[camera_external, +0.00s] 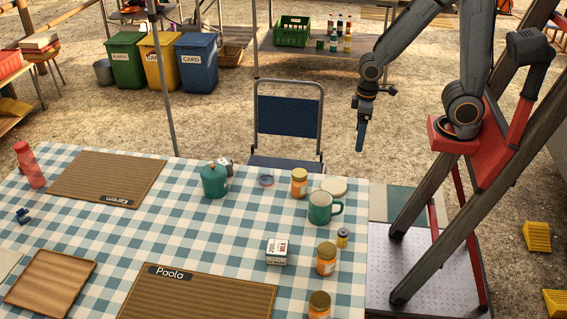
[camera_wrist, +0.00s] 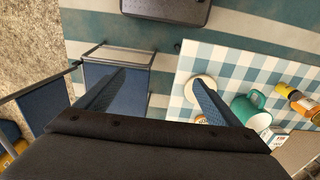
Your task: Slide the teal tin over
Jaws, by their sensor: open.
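A teal lidded tin (camera_external: 214,181) stands upright on the checked table (camera_external: 120,235), near its far edge, with a small pale item close behind it. I cannot make out the tin in the wrist view. My gripper (camera_external: 361,145) hangs pointing down beyond the table's far edge, well to the right of the tin and apart from it. In the wrist view my gripper (camera_wrist: 160,80) is open, with its fingers wide apart and nothing between them.
A teal mug (camera_external: 320,208), jars such as an orange-labelled jar (camera_external: 299,183), and a milk carton (camera_external: 277,252) stand right of the tin. A blue chair (camera_external: 288,115) is at the far edge. Bare cloth lies around the tin's front.

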